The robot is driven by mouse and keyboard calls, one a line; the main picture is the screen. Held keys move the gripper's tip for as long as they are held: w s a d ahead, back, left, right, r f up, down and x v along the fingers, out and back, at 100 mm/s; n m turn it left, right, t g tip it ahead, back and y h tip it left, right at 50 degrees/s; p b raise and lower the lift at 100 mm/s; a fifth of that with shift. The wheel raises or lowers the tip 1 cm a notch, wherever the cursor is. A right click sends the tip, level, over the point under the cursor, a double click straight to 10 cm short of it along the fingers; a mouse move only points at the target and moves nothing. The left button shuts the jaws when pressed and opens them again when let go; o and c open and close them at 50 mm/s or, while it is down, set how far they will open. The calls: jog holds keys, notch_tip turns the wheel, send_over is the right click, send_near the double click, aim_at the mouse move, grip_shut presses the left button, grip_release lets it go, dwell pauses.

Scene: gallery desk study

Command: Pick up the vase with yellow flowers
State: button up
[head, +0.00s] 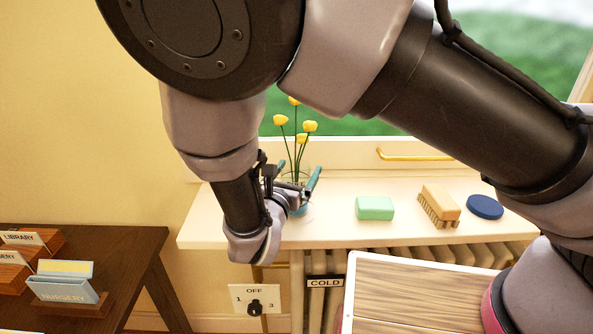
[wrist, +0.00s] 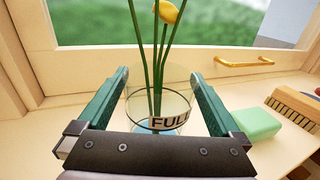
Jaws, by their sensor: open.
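The glass vase with yellow flowers (wrist: 172,108) stands on the cream windowsill, with green stems and a label reading "FULL" in the wrist view. Its yellow flowers (head: 309,126) rise above my wrist in the head view, where my arm and gripper hide part of the glass. My gripper (head: 301,172) is open at the vase. In the wrist view its two teal fingers (wrist: 158,85) stand on the left and right sides of the glass, with the vase between them. I cannot tell whether either finger touches the glass.
On the sill (head: 340,233), right of the vase, lie a green soap block (head: 375,208), a wooden brush (head: 440,203) and a blue disc (head: 485,207). The window and its yellow handle (head: 415,156) are behind. A dark table (head: 120,238) with labelled holders stands at left.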

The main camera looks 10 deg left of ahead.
aim_at(299, 128)
jog(key=w, duration=0.3)
jog(key=shift+d+r, duration=0.1)
jog(key=shift+d, duration=0.05)
grip_shut()
notch_tip(299, 128, up, 10)
jog(key=shift+r, duration=0.1)
dwell(0.5)
